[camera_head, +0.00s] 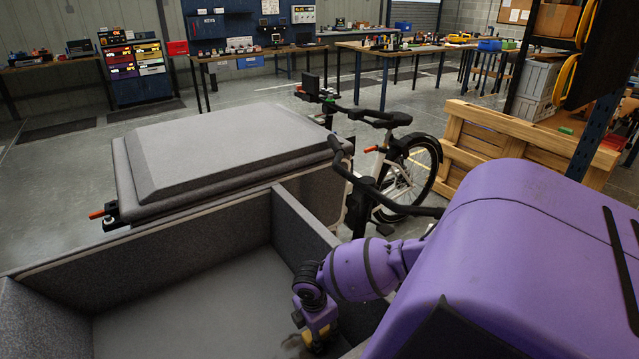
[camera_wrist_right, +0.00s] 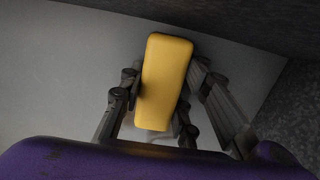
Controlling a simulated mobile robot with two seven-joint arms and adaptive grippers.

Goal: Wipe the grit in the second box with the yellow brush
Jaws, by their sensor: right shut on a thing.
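The yellow brush (camera_wrist_right: 166,75) is between the two fingers of my right gripper (camera_wrist_right: 160,108), which is shut on it. In the head view my right gripper (camera_head: 315,318) reaches down into an open grey box (camera_head: 215,312), at its right side near the bottom picture edge. Some yellow of the brush (camera_head: 321,331) shows there. A small brownish patch beside it is too blurred to tell as bristles or grit. No grit shows clearly on the visible grey floor. In the wrist view the brush hides the surface beneath it. My left gripper is in neither view.
A dividing wall (camera_head: 307,225) rises just beside my right wrist. A bike (camera_head: 400,165) and a wooden pallet (camera_head: 490,145) stand to the right. Workbenches line the back.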

